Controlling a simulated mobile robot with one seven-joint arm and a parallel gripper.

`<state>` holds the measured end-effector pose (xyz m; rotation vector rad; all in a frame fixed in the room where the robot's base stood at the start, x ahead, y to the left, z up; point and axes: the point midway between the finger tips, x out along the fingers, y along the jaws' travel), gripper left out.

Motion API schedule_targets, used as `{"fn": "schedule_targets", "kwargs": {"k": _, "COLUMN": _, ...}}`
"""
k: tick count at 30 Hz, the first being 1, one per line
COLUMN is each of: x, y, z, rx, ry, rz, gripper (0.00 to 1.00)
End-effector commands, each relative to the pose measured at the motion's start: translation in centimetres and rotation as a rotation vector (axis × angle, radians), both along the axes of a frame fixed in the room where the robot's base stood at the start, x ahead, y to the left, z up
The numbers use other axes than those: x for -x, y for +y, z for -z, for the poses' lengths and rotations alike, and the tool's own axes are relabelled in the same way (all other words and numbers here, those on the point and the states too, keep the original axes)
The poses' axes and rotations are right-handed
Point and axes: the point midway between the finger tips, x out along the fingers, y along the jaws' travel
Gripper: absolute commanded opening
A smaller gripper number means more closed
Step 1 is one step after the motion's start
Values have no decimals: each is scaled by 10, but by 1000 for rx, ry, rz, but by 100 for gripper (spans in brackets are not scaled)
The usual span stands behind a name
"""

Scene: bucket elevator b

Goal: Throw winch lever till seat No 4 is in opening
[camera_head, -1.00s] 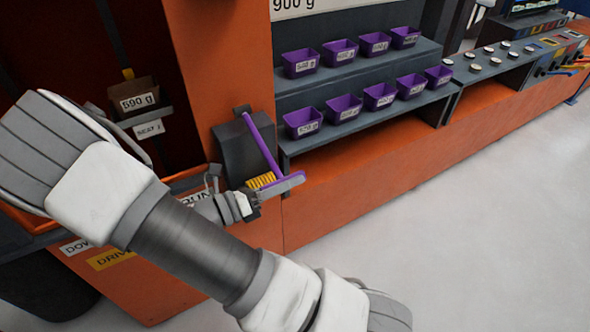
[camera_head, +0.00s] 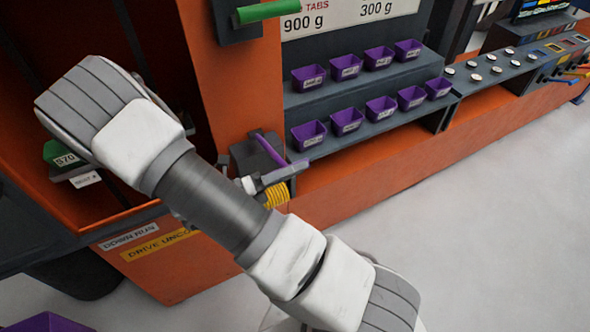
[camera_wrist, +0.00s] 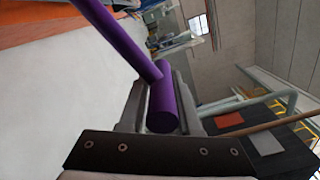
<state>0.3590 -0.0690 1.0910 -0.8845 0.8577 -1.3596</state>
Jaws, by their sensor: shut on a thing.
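The purple winch lever (camera_head: 268,148) sticks out of a dark housing on the orange machine front, right of the shaft opening. Its crossbar handle (camera_wrist: 162,105) lies between the fingers of my gripper (camera_wrist: 160,88), which is shut on it. In the head view my gripper (camera_head: 275,182) is at the lever's end, partly hidden by my arm. In the opening at the left, a seat (camera_head: 72,170) carries a green bucket (camera_head: 60,153) marked 570. My arm partly covers the bucket. The seat's label (camera_head: 87,180) is too small to read surely.
Purple tubs (camera_head: 347,121) stand in two rows on the stepped shelf right of the lever. A green handle (camera_head: 266,12) is above. Yellow coil (camera_head: 277,194) hangs by my gripper. A purple thing (camera_head: 48,322) shows at bottom left. Floor at right is clear.

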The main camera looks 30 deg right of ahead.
Motion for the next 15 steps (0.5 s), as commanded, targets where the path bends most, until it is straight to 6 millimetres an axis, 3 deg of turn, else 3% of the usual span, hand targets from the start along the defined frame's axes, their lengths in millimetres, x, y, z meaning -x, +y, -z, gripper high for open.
{"fn": "schedule_targets", "kwargs": {"k": 1, "x": -4, "y": 0, "z": -15, "rx": 3, "ry": -7, "rz": -3, "gripper": 0}}
{"fn": "schedule_targets", "kwargs": {"k": 3, "x": -7, "y": 0, "z": -22, "rx": 3, "ry": -7, "rz": -3, "gripper": 0}}
{"fn": "schedule_targets", "kwargs": {"k": 15, "x": -22, "y": 1, "z": -49, "rx": 4, "ry": -10, "rz": -6, "gripper": 0}}
